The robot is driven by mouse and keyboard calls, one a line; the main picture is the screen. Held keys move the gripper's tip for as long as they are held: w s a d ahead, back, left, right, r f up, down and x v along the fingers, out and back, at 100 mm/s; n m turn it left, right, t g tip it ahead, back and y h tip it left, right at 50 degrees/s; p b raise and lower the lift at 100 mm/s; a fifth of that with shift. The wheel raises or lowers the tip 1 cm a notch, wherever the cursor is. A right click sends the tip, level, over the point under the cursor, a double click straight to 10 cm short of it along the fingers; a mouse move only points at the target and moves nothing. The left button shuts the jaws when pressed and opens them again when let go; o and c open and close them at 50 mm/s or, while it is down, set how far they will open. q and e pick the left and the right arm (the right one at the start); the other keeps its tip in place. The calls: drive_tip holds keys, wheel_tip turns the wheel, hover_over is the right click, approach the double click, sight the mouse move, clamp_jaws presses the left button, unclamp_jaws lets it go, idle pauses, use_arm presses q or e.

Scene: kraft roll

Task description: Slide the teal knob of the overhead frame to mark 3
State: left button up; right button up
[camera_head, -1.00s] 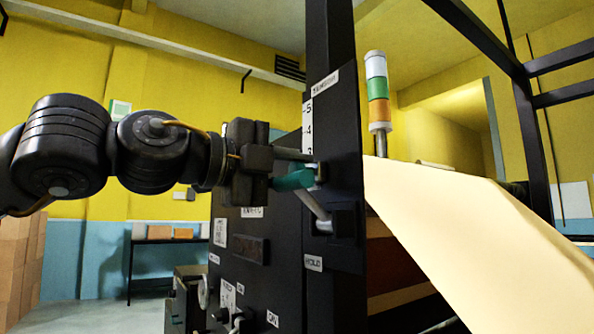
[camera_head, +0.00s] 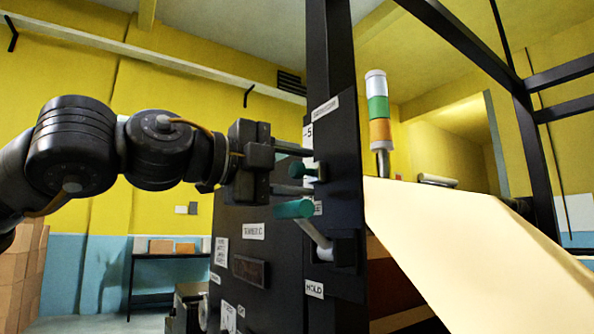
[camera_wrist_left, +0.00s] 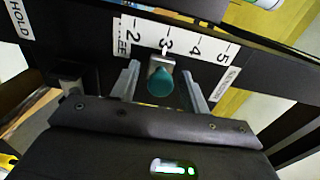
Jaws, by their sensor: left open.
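The teal knob (camera_head: 306,170) sits on the slotted upright of the overhead frame (camera_head: 334,120). In the left wrist view the knob (camera_wrist_left: 160,82) is on a small pale slider, whose top lines up with mark 3 (camera_wrist_left: 168,44) on the white scale. My left gripper (camera_head: 293,169) is open, with one finger above the knob and one below. In the left wrist view its fingers (camera_wrist_left: 160,84) stand on either side of the knob, with a gap visible at each side. The gripper hides part of the scale in the head view. My right gripper is out of view.
A lever with a teal handle (camera_head: 294,208) sticks out just below the lower finger, above a HOLD label (camera_head: 314,289). A signal light (camera_head: 378,110) and a wide sheet of paper (camera_head: 450,230) are to the right. A shelf table (camera_head: 165,255) stands behind at left.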

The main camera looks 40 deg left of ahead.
use_arm(q)
drive_tip(key=b+v, duration=0.3)
drive_tip(key=v, duration=0.7)
drive_tip(key=shift+s+b, duration=0.4)
drive_tip(key=shift+w, duration=0.1)
